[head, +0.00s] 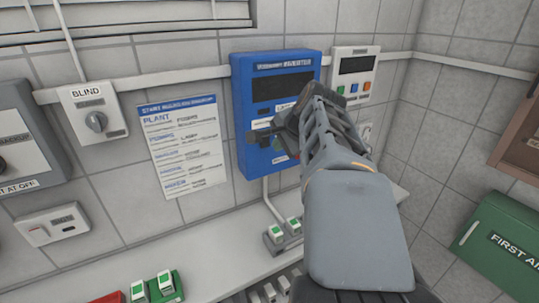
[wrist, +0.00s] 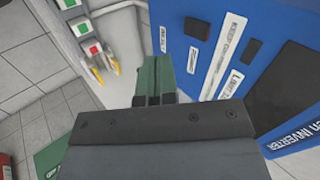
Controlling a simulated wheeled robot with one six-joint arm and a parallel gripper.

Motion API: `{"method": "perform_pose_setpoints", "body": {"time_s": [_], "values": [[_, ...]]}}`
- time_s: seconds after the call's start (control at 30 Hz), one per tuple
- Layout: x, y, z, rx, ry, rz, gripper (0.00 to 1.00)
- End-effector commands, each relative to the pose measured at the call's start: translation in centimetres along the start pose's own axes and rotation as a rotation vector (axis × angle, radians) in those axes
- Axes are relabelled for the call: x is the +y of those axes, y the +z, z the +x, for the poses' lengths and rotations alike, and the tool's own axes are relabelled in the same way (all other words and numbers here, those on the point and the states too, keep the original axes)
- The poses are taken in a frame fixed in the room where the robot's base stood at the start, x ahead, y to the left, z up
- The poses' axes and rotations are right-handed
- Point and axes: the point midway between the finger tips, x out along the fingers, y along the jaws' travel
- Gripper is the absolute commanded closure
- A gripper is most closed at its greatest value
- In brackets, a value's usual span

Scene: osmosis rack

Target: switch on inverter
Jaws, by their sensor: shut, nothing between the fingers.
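The inverter (head: 277,66) is a blue wall box with a dark display, shown in the head view. My arm and gripper cover part of its lower front. In the wrist view, the inverter's blue face (wrist: 214,82) fills the right side, with white label strips and a small dark block (wrist: 253,50), perhaps a switch. My gripper (head: 260,136) is in front of the inverter's lower left part in the head view. Its green fingers are together and empty in the wrist view (wrist: 158,68), beside the blue face. I cannot tell whether they touch it.
A pale box with a screen and coloured buttons (head: 354,76) hangs right of the inverter. A poster (head: 183,145) and a BLIND knob box (head: 94,112) are to its left. A pale counter (head: 215,275) runs below. A green first aid box (head: 497,245) is at right.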

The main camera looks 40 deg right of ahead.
Motion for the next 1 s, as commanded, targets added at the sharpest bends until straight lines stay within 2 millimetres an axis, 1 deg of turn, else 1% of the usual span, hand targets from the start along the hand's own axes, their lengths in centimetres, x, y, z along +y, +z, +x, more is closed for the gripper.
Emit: {"method": "perform_pose_setpoints", "body": {"time_s": [0.03, 0.1, 0.17, 0.57, 0.67, 0.77, 1.0], "values": [[0.1, -1.2, 0.0, 0.014, -0.015, 0.056, 1.0], [-0.1, -2.1, -0.4, 0.022, -0.029, 0.107, 1.0], [-0.2, -2.5, -0.6, 0.026, -0.038, 0.132, 1.0], [-0.4, -2.7, -0.5, 0.026, -0.04, 0.139, 1.0], [-0.4, -2.7, 0.3, 0.023, -0.037, 0.139, 1.0], [-0.4, -2.6, 1.6, 0.022, -0.036, 0.138, 1.0], [-0.6, -2.8, 6.2, 0.022, -0.035, 0.138, 1.0]]}}
